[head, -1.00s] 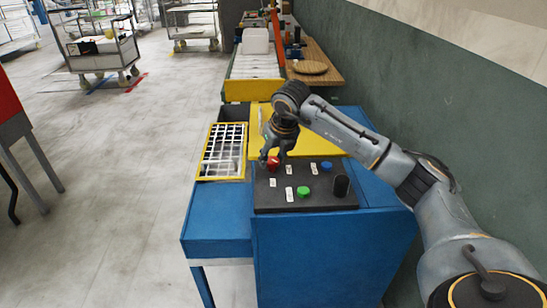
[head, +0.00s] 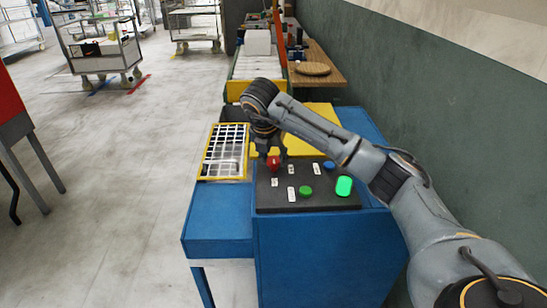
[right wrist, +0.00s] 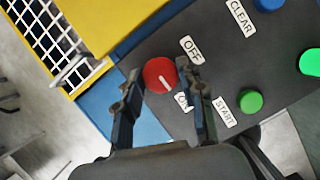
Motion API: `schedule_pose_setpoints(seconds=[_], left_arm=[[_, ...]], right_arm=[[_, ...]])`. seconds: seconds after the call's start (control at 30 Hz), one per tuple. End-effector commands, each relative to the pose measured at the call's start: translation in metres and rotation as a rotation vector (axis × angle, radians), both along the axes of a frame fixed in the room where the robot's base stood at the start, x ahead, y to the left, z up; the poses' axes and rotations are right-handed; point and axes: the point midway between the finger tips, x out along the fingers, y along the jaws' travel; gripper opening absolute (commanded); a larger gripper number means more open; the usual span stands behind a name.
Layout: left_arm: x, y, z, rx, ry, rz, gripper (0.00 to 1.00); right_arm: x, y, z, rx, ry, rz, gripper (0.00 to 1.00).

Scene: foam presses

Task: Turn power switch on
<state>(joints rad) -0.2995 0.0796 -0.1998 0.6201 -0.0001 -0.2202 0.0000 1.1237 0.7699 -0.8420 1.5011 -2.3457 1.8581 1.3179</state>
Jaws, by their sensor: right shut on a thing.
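The power switch is a red round knob (head: 273,163) at the far left corner of the dark control panel (head: 330,203). In the right wrist view the knob (right wrist: 160,75) shows a white mark, with an OFF label (right wrist: 192,49) and a partly hidden ON label (right wrist: 183,101) beside it. My right gripper (head: 270,153) is over the knob, its two fingers on either side of it, shut on it. A cylindrical lamp (head: 344,186) at the panel's right glows bright green. My left gripper is not in view.
A green button (head: 305,192) marked START and a blue button (head: 329,165) near the CLEAR label (right wrist: 241,20) sit close by on the panel. A yellow-framed white grid (head: 223,152) lies to the left. A green wall (head: 440,120) bounds the right side.

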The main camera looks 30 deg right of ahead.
Motion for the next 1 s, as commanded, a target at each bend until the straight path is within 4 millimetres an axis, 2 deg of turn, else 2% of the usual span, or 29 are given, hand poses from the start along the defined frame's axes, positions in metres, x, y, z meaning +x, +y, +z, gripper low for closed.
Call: schedule_pose_setpoints(seconds=[0.67,0.7,0.77,1.0], left_arm=[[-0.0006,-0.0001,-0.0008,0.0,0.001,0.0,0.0],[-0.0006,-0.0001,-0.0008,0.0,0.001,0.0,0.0],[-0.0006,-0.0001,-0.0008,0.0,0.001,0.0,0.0],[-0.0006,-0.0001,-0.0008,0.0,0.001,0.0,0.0]], right_arm=[[0.0006,0.0003,0.0002,0.001,-0.001,-0.056,0.07],[0.0005,0.0002,0.0002,0.001,-0.001,-0.056,0.47],[0.0005,0.0002,0.0002,0.001,-0.001,-0.056,0.59],[0.0003,0.0002,0.0001,0.001,-0.001,-0.055,0.6]])
